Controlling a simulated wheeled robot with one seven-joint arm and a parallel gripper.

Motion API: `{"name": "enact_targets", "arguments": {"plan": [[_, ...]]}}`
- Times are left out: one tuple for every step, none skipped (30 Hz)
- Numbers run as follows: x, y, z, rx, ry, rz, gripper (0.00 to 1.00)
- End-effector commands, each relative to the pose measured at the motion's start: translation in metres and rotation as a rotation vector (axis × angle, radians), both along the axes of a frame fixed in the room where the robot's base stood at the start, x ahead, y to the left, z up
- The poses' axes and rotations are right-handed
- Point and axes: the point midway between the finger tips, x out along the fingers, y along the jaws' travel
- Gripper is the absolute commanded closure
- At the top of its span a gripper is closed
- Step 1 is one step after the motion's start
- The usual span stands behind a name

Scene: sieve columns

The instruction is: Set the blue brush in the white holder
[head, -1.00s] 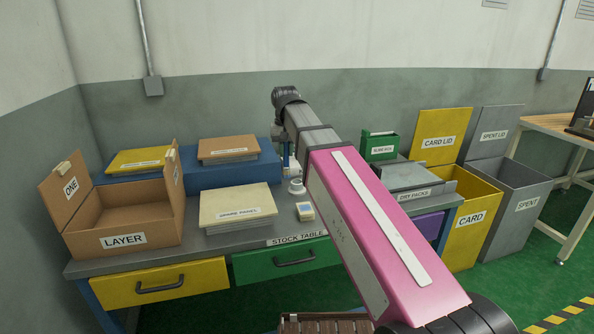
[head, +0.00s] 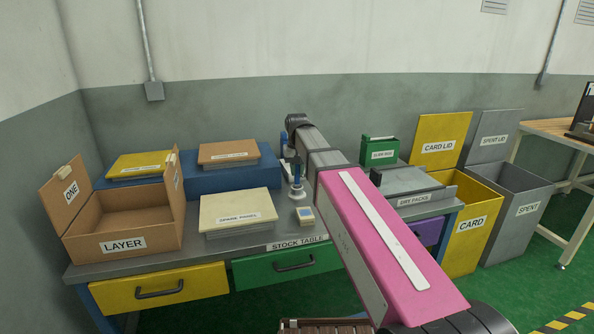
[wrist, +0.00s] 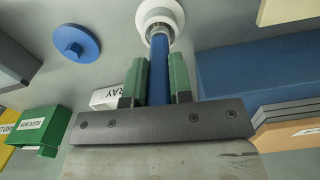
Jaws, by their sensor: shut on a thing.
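The blue brush (wrist: 160,68) is in my gripper (wrist: 160,84), its blue shaft pinched between the two green fingers in the wrist view. The white holder (wrist: 146,14), a round white ring, lies at the top of that view. The brush's far end meets the holder in the picture; I cannot tell whether it is inside or just above. In the head view a small white and blue piece (head: 297,187) shows left of my arm, too small to tell apart. My fingers are not clear there.
A blue disc with a small knob (wrist: 76,46) lies near the holder. The spare panel stack (head: 238,207), blue platform (head: 265,170), small pale block (head: 305,214), green slide box (head: 382,152) and grey tray (head: 410,181) surround it. The open LAYER box (head: 120,243) stands left.

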Motion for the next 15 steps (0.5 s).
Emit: {"name": "enact_targets", "arguments": {"plan": [[0.0001, 0.0001, 0.0001, 0.000, 0.000, 0.000, 1.00], [0.0001, 0.0001, 0.0003, 0.000, 0.000, 0.000, 1.00], [0.0002, 0.0001, 0.0004, 0.000, 0.000, 0.000, 1.00], [0.0001, 0.0001, 0.0004, 0.000, 0.000, 0.000, 1.00], [0.0001, 0.0001, 0.0004, 0.000, 0.000, 0.000, 1.00], [0.0001, 0.0001, 0.0000, 0.000, 0.000, 0.000, 1.00], [0.0000, 0.0001, -0.0006, 0.000, 0.000, 0.000, 1.00], [0.0000, 0.0001, -0.0015, 0.000, 0.000, 0.000, 1.00], [0.0000, 0.0001, -0.0026, 0.000, 0.000, 0.000, 1.00], [0.0000, 0.0001, -0.0026, 0.000, 0.000, 0.000, 0.73], [0.0001, 0.0001, -0.0024, 0.000, 0.000, 0.000, 0.63], [0.0001, 0.0001, -0.0023, 0.000, 0.000, 0.000, 0.54], [0.0001, 0.0001, -0.0023, 0.000, 0.000, 0.000, 0.54], [0.0001, 0.0001, -0.0022, 0.000, 0.000, 0.000, 0.54], [0.0000, 0.0001, -0.0022, 0.000, 0.000, 0.000, 0.54]]}}
